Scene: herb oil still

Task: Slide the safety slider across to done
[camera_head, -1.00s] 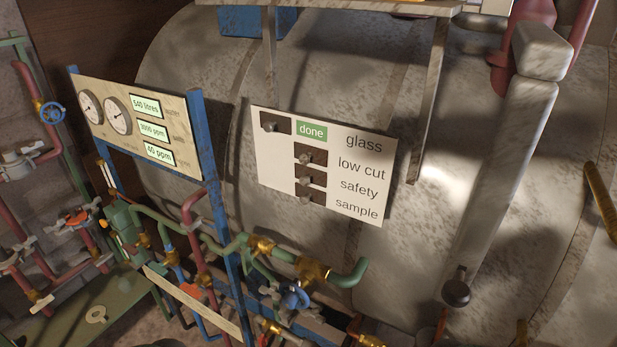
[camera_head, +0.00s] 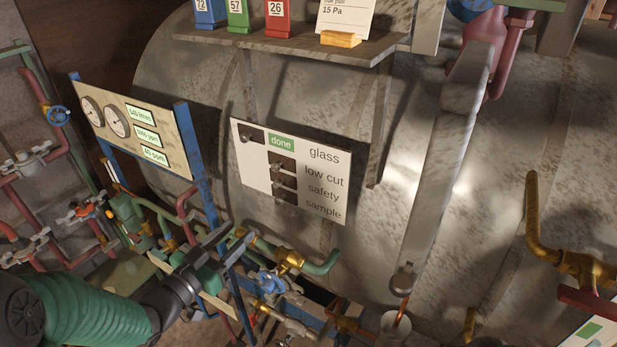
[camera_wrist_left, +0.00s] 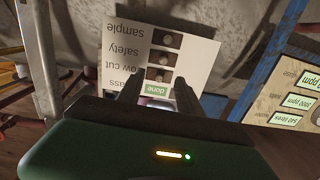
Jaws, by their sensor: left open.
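The pale label board (camera_head: 256,175) on the tank has rows for glass, low cut, safety and sample. The safety slider (camera_head: 283,181) is a dark plate with a round knob, just left of its word. A green "done" shows only in the glass row, whose slider sits at the left. My left gripper (camera_head: 228,241) is open and empty, below and left of the board in the head view. In the left wrist view the board is upside down; the safety slider (camera_wrist_left: 161,57) shows beyond the fingertips (camera_wrist_left: 157,88). My right gripper is not in view.
A gauge panel (camera_head: 165,132) on blue posts (camera_head: 196,150) stands left of the board. Green pipes and brass valves (camera_head: 288,261) run below it. A shelf (camera_head: 330,48) with coloured blocks overhangs above, and a thick grey bar (camera_head: 440,170) runs to the right.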

